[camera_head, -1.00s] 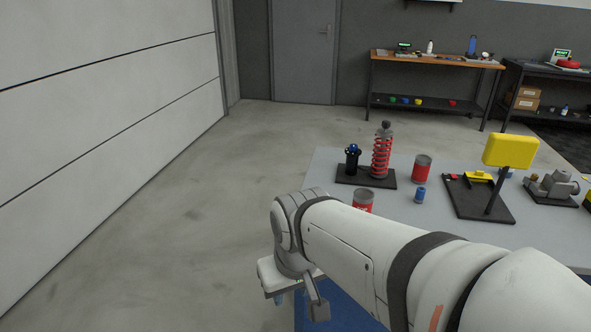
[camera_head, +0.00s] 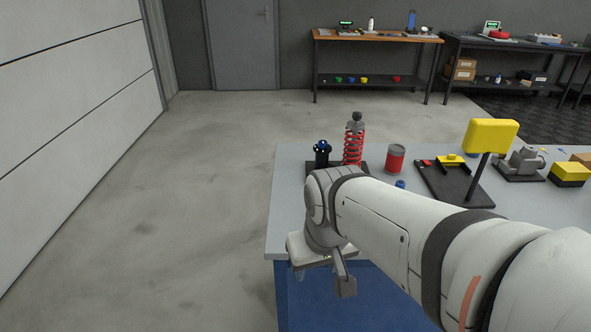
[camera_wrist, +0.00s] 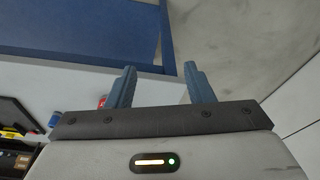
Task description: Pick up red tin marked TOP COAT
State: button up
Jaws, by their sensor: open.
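One red tin (camera_head: 395,158) with a grey lid stands upright on the grey table, right of the coil spring in the head view. I cannot read its marking. A second red tin is hidden behind my arm in the head view. A small red patch (camera_wrist: 101,101) shows beside the left finger in the wrist view; I cannot tell which tin it belongs to. My gripper (camera_wrist: 160,80) is open, with two blue fingers apart and nothing between them. In the head view it hangs by the table's front left corner, away from the visible tin.
The table (camera_head: 283,192) carries a red coil spring (camera_head: 354,143), a black and blue part (camera_head: 321,154), a small blue item (camera_head: 400,184), a yellow-headed stand (camera_head: 490,135) and a grey metal part (camera_head: 521,163). Open floor (camera_head: 200,210) lies left. A wooden-topped bench (camera_head: 375,36) stands behind.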

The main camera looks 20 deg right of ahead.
jog(key=o, duration=0.6)
jog(key=w+d+b, duration=0.1)
jog(key=w+d, duration=0.2)
jog(key=w, duration=0.3)
jog(key=w+d+f+b, duration=0.1)
jog(key=w+d, duration=0.3)
jog(key=w, duration=0.3)
jog(key=shift+d+f+n+t+y+b, duration=0.15)
jog(key=shift+d+n+t+y+b, duration=0.15)
jog(key=shift+n+t+y, duration=0.1)
jog(key=shift+o, duration=0.7)
jog(key=shift+n+t, duration=0.4)
jog(key=shift+t, duration=0.1)
jog(key=w+d+f, duration=0.1)
jog(key=w+d, duration=0.2)
jog(key=w+d+f+b, duration=0.1)
jog(key=w+d, duration=0.2)
jog(key=w, duration=0.1)
jog(key=w+d+f, duration=0.1)
jog(key=w+d, duration=0.2)
jog(key=d, duration=0.1)
jog(key=shift+w+d+f+b, duration=0.1)
jog(key=shift+w+f+b, duration=0.05)
jog(key=shift+f+b, duration=0.15)
jog(key=shift+w+d+f, duration=0.15)
jog(key=shift+w+f, duration=0.05)
jog(key=shift+f, duration=0.05)
jog(key=shift+x, duration=3.5)
